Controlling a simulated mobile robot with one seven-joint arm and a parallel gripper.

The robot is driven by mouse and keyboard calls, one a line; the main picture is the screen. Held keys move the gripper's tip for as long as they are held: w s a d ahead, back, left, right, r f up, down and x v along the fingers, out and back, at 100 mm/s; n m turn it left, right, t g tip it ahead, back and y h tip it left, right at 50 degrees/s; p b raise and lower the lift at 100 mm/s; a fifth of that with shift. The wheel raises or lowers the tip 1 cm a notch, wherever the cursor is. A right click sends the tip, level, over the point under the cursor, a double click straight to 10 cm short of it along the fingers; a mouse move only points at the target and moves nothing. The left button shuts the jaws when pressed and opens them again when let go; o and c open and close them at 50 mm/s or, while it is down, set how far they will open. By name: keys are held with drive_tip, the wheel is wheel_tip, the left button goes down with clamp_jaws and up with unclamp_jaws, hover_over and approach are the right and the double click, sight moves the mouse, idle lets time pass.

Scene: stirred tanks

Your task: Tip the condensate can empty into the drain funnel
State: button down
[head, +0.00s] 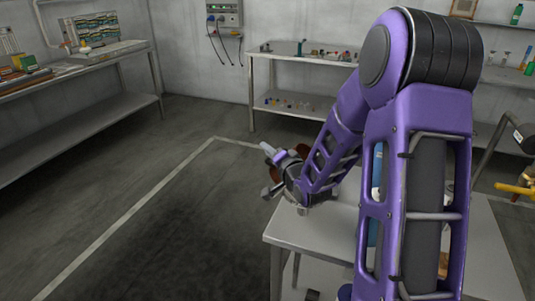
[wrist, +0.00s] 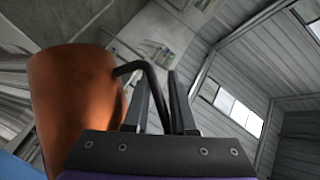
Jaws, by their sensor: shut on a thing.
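The condensate can looks like a copper-brown cylinder with a dark bent handle; it fills the left of the wrist view (wrist: 75,105). My gripper (wrist: 162,85) is shut on its dark handle, with both fingers around the bar. In the head view my gripper (head: 272,170) is at the left end of my purple arm, at the left edge of the grey table (head: 300,232). Only small brown parts of the can show there, mostly hidden by my wrist. The can's mouth and contents cannot be seen. I cannot make out the drain funnel in either view.
A blue object (head: 377,170) stands on the grey table behind my arm. A yellow-handled item (head: 515,189) is at the far right. Shelving benches line the left wall (head: 75,65) and the back wall (head: 300,60). The floor (head: 150,225) to the left is clear.

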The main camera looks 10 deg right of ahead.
sight(296, 148)
drive_tip(key=shift+s+d+r+m+t+b, duration=0.3)
drive_tip(key=shift+d+r+m+t, duration=0.15)
drive_tip(key=shift+r+m+t, duration=0.15)
drive_tip(key=shift+s+d+r+m+t+y+b, duration=0.2)
drive_tip(key=shift+s+d+r+m+t+b, duration=0.3)
drive_tip(key=shift+d+m+t+b, duration=0.2)
drive_tip(key=shift+s+d+r+m+t+y+b, duration=0.2)
drive_tip(key=shift+s+d+r+m+t+b, duration=0.15)
drive_tip(key=shift+d+r+m+t+b, duration=0.35)
drive_tip(key=shift+s+d+r+m+t+h+b, duration=0.2)
drive_tip(key=shift+s+d+r+m+t+b, duration=0.2)
drive_tip(key=shift+s+d+m+t+b, duration=0.25)
drive_tip(key=shift+s+d+r+m+t+h+b, duration=0.2)
drive_tip(key=shift+s+d+r+m+t+b, duration=0.15)
drive_tip(key=shift+d+m+t+b, duration=0.35)
drive_tip(key=shift+s+d+r+m+t+h+b, duration=0.25)
drive_tip(key=shift+d+m, duration=0.15)
drive_tip(key=shift+m, duration=0.1)
drive_tip(key=shift+s+d+r+m+t+h+b, duration=0.15)
drive_tip(key=shift+s+d+m+h+b, duration=0.1)
drive_tip(key=shift+d+m, duration=0.15)
drive_tip(key=shift+d, duration=0.15)
idle(1.3)
